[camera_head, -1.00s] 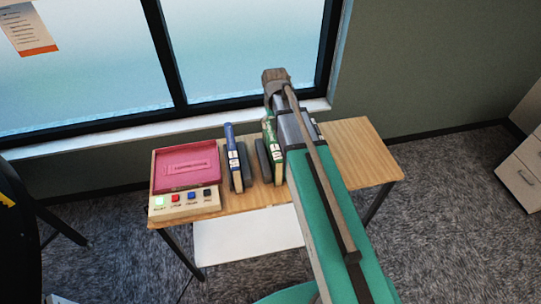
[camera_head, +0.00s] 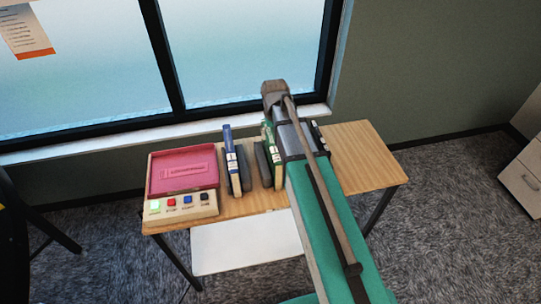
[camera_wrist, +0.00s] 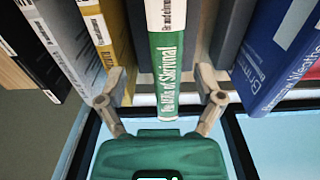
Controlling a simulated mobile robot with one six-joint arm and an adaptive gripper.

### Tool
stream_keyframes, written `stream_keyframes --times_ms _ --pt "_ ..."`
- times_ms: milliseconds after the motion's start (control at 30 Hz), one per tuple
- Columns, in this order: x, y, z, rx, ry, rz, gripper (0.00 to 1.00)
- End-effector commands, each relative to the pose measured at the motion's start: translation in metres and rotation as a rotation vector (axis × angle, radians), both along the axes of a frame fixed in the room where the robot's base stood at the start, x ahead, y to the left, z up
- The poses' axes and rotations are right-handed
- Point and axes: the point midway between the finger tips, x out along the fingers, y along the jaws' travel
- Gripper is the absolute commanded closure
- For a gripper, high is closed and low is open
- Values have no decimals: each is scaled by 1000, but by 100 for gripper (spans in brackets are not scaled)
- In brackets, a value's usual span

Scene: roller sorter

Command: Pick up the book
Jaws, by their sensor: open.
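A green-and-white book (camera_wrist: 166,80) stands upright with its spine facing my gripper in the wrist view. My gripper (camera_wrist: 161,76) is open, with one finger on each side of this spine; I cannot tell whether either finger touches it. In the head view a green book (camera_head: 275,155) stands on the table beside my arm, partly hidden by it. My gripper's fingers are hidden behind my arm there.
A blue book (camera_head: 233,170) stands left of the green one, with dark bookends between them. A red tray (camera_head: 152,172) with a button panel (camera_head: 182,205) is at the left end. The wooden table (camera_head: 362,160) is clear at the right. A window (camera_head: 250,50) is behind.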

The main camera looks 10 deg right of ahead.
Motion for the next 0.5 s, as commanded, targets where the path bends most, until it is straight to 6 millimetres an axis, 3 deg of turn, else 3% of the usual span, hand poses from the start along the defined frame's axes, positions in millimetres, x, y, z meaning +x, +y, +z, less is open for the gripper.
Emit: stream_keyframes --times_ms 267,500 --pt "1 1 -7 0 0 1 14" --pt "3 5 -25 0 0 1 14"
